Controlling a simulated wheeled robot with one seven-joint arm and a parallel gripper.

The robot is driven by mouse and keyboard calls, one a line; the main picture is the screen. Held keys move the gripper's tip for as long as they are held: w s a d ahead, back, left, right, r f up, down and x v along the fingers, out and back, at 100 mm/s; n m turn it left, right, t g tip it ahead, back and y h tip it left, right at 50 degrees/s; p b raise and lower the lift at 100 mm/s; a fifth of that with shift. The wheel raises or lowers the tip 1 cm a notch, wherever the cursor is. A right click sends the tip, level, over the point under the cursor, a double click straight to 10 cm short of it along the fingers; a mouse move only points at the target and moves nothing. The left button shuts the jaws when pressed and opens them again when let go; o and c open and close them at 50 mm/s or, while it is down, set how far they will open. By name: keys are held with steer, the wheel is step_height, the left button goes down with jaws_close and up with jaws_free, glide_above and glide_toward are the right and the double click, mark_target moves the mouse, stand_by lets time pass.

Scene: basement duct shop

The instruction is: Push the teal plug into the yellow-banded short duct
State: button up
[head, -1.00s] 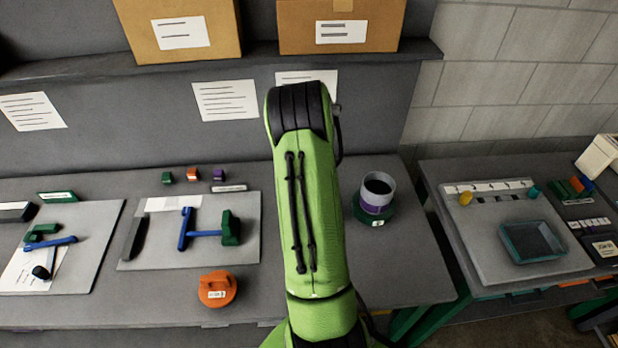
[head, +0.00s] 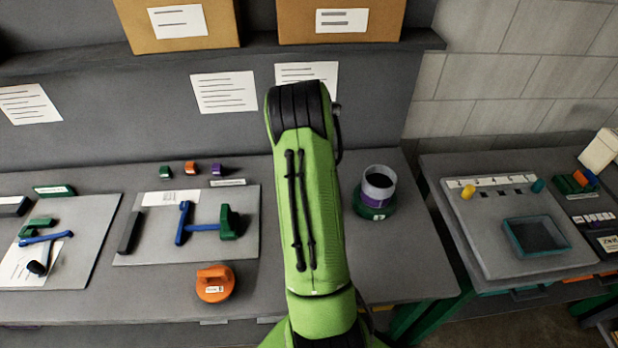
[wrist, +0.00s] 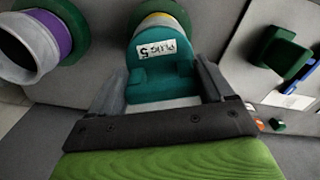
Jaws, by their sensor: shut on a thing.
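The teal plug (wrist: 160,78) carries a white label reading "PLUG 5". In the wrist view it sits between the two fingers of my gripper (wrist: 161,72), which is shut on it. Just beyond the plug, the yellow-banded short duct (wrist: 160,19) shows as a strip of yellow, with a green ring around it. The plug covers most of the duct, so I cannot tell whether it touches or enters the mouth. In the head view my green arm hides the plug, the gripper and this duct.
A purple-banded duct (head: 379,187) in a green base stands right of my arm; it also shows in the wrist view (wrist: 30,45). A handled orange disc (head: 215,283) lies near the table's front. Grey boards with tools lie left. A side bench (head: 490,240) holds a tray.

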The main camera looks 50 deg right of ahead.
steer(key=shift+f, duration=0.15)
steer(key=o, duration=1.1)
step_height(320, 180, up, 16)
steer(key=p, duration=0.1)
steer(key=shift+f, duration=0.15)
